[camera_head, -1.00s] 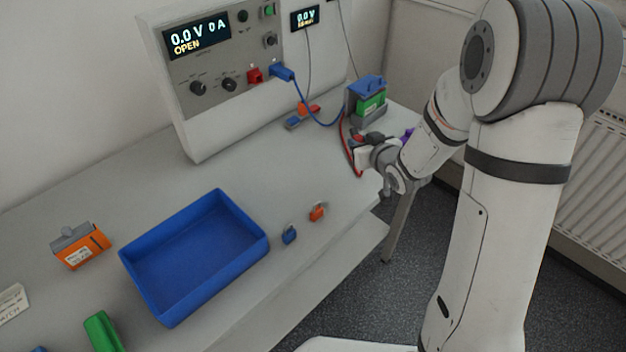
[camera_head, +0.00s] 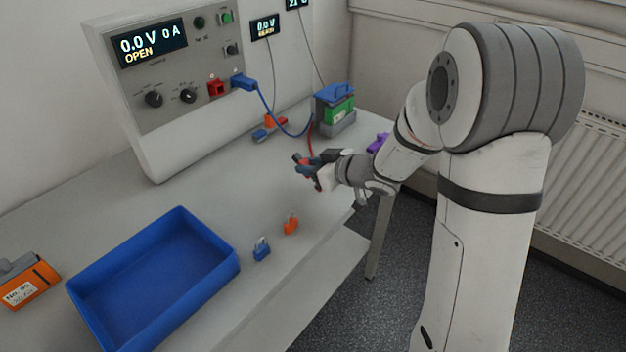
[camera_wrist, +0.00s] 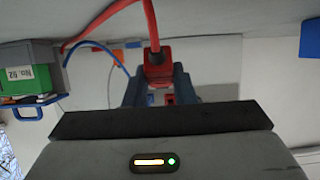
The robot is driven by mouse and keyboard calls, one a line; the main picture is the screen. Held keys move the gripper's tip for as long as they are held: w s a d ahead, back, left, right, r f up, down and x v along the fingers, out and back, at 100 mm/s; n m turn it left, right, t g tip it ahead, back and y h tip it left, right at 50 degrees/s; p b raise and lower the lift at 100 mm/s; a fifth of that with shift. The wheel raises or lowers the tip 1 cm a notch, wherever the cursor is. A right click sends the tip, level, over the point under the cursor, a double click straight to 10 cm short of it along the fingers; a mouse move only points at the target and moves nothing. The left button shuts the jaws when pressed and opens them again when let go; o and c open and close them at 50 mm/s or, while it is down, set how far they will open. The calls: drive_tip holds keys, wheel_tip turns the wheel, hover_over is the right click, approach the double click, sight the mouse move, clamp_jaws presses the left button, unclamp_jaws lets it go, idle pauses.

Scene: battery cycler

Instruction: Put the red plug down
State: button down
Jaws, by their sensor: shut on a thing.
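The red plug (camera_wrist: 159,73) sits between the two fingers of my gripper in the wrist view, with a red cable running up from it. In the head view my gripper (camera_head: 304,168) is over the right part of the bench, shut on the plug, which is mostly hidden by the fingers. The red cable (camera_head: 310,142) leads from there back toward the battery holder. A green battery with a blue clamp (camera_head: 336,108) stands behind the gripper; it also shows at the left of the wrist view (camera_wrist: 12,82).
The cycler (camera_head: 165,100) stands at the back with a red socket (camera_head: 217,90) and a blue plug (camera_head: 242,82) in it. A blue tray (camera_head: 225,262), a blue padlock (camera_head: 261,250) and an orange padlock (camera_head: 291,224) are in front. Bare bench lies between cycler and gripper.

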drive_tip(key=shift+f+b, duration=0.3)
drive_tip(key=shift+f, duration=1.5)
drive_tip(key=shift+f, duration=0.1)
drive_tip(key=c, duration=1.2)
unclamp_jaws()
